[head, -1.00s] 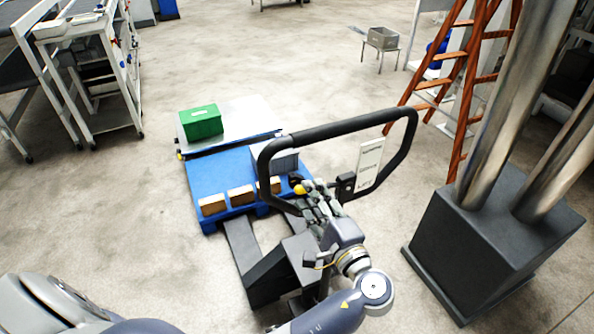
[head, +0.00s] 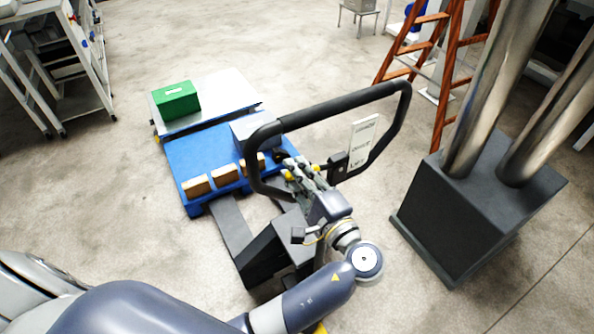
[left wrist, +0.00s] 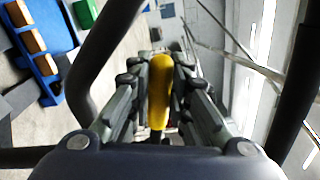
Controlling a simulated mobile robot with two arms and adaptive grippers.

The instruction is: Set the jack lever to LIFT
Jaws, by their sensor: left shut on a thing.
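The jack lever (left wrist: 160,85) is yellow and sits between the fingers of my left gripper (left wrist: 158,88) in the left wrist view. My left gripper also shows in the head view (head: 303,174), shut on the lever, inside the lower left of the jack's black loop handle (head: 330,107). The fingers hide most of the lever in the head view, with only small yellow bits showing. A white label plate (head: 362,143) is on the handle's right side; its bottom word looks like LIFT. Which setting the lever points to I cannot tell. My right gripper is not in view.
A blue pallet (head: 185,153) with several brown blocks lies beyond the jack's dark body (head: 270,250). A green box (head: 176,100) stands on a pale sheet behind it. A dark block with metal pipes (head: 475,205) and an orange ladder (head: 445,85) stand right.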

